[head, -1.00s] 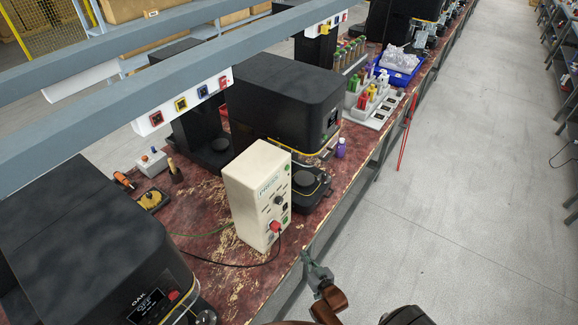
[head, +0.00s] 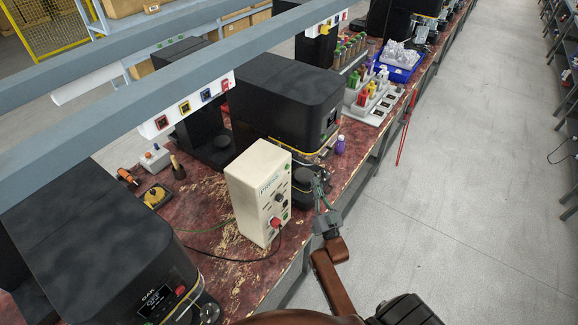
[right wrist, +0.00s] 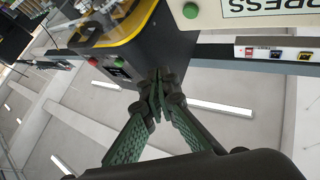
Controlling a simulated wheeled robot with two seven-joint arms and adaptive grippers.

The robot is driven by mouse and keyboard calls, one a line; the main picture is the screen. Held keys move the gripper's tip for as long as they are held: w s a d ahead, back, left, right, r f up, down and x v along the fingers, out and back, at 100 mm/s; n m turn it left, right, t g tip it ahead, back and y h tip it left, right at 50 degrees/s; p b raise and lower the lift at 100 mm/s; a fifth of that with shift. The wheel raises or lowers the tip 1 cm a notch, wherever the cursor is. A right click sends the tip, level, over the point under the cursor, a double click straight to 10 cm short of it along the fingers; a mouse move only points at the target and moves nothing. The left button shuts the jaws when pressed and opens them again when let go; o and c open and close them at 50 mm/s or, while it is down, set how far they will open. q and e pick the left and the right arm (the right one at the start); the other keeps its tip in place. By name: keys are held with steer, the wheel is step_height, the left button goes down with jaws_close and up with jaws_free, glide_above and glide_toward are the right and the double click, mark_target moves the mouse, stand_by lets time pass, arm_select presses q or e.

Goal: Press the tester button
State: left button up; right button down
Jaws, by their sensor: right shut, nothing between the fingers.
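The tester is a cream box (head: 252,192) standing on the red worn bench. My left gripper is not in view.
A black seamer (head: 285,100) stands behind the tester, another (head: 90,240) at the near left. A purple bottle (head: 340,145) stands by the bench edge. A cable lies before the tester. Grey shelf rails (head: 120,85) cross above the bench. The aisle floor (head: 450,200) is clear.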

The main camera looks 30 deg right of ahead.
mark_target(288, 167)
steer(key=shift+r, duration=0.25)
steer(key=w+a+b, duration=0.2)
steer(key=w+a, duration=0.1)
steer(key=w, duration=0.5)
steer(key=shift+a+b, duration=0.15)
steer(key=shift+b, duration=0.15)
steer(key=shift+w, duration=0.15)
stand_by(1.3)
steer(key=shift+w+a, duration=0.15)
steer(key=shift+w, duration=0.1)
